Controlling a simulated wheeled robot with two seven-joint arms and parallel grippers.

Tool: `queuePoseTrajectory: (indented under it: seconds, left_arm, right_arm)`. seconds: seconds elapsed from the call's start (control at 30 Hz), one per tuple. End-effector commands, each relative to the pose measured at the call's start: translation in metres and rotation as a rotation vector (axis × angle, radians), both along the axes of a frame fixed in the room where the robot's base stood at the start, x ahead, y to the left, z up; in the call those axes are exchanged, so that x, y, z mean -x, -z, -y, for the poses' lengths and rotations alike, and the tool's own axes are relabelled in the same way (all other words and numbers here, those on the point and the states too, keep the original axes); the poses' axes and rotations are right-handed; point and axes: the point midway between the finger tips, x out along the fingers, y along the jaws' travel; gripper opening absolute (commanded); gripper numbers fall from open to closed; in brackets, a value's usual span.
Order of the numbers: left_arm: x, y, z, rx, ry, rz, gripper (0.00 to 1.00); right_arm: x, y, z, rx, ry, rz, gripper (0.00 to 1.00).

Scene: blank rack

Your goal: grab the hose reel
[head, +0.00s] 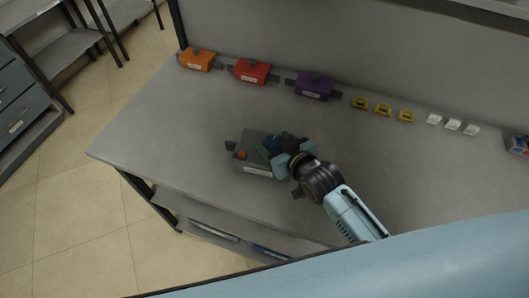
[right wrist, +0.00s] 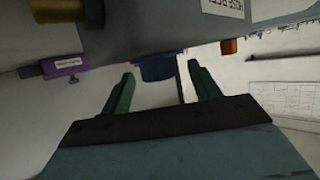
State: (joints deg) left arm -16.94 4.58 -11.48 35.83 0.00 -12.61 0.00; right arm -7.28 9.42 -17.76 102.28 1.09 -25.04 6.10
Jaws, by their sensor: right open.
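The hose reel (head: 253,158) is a grey box-shaped unit with a white label, standing on the grey bench top. It has an orange knob and dark side parts. In the right wrist view its grey body (right wrist: 150,22) fills the top, with the label upside down. My right gripper (head: 275,147) is over the right part of the unit and hides some of it. In the right wrist view its two green fingers (right wrist: 163,88) are apart, with a blue knob (right wrist: 158,67) showing between them. I cannot tell whether they touch it. My left gripper is not in view.
Orange (head: 199,60), red (head: 252,71) and purple (head: 314,87) units stand along the back of the bench. Several yellow (head: 382,109) and white (head: 452,124) small pieces continue the row. The bench (head: 150,125) is clear left of the hose reel.

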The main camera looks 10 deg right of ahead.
Motion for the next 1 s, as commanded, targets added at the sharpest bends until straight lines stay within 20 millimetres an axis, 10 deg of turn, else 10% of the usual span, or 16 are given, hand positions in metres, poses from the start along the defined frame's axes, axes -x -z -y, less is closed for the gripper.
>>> queuePoseTrajectory:
  seconds: [0.47, 1.0]
  left_arm:
    - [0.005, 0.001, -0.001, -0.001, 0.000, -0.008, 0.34]
    - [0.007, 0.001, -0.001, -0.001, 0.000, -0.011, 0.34]
  right_arm:
    - [-0.020, 0.009, -0.006, 0.001, 0.001, 0.000, 0.62]
    - [-0.020, 0.009, -0.005, 0.001, 0.001, 0.000, 0.00]
